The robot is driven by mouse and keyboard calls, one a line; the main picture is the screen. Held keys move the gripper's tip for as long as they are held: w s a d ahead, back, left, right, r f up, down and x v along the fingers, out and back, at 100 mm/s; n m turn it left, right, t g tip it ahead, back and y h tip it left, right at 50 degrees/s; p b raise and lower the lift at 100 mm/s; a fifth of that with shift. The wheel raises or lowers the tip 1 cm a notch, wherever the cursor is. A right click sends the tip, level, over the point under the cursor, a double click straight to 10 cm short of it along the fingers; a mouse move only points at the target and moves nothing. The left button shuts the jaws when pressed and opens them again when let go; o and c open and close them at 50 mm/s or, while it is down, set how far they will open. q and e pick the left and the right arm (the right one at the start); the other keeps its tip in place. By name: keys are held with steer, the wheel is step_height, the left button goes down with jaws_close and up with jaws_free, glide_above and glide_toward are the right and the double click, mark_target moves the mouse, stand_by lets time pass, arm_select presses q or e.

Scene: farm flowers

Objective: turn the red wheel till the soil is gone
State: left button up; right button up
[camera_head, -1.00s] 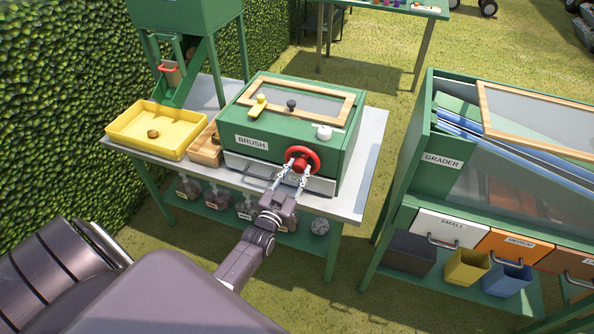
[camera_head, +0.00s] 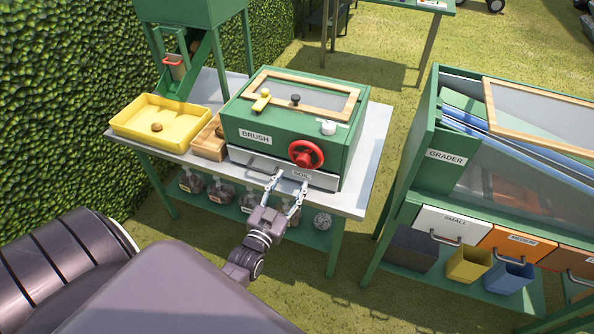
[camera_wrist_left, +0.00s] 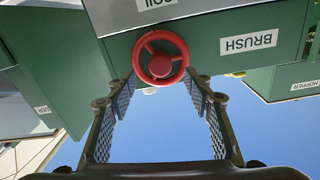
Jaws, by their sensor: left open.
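The red wheel (camera_head: 306,154) is on the front of the green BRUSH box (camera_head: 348,150), above a grey drawer labelled SOIL (camera_head: 318,180). My left gripper (camera_head: 286,180) is open in front of the drawer, below the wheel and apart from it. In the left wrist view the wheel (camera_wrist_left: 160,58) shows beyond the two spread fingers (camera_wrist_left: 165,90), with nothing between them. The box has a wood-framed window (camera_head: 325,98) on top. I cannot make out soil through it. My right gripper is not in view.
A yellow tray (camera_head: 195,128) with a brown lump and a small wooden box (camera_head: 208,146) stand left of the BRUSH box. Jars (camera_head: 192,181) sit on the shelf below. The green GRADER (camera_head: 432,140) stands to the right across a grass gap.

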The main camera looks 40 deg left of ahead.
arm_select(q)
steer(key=v, duration=0.4)
steer(key=shift+s, duration=0.1)
stand_by(0.4)
steer(key=n+b, duration=0.8)
steer(key=n, duration=2.5)
glide_toward(301, 164)
steer(key=x, duration=0.2)
steer(key=shift+m, duration=0.3)
steer(key=x, duration=0.7)
steer(key=shift+w+p, duration=0.35)
steer(key=shift+p, duration=0.05)
steer(key=shift+c, duration=0.4)
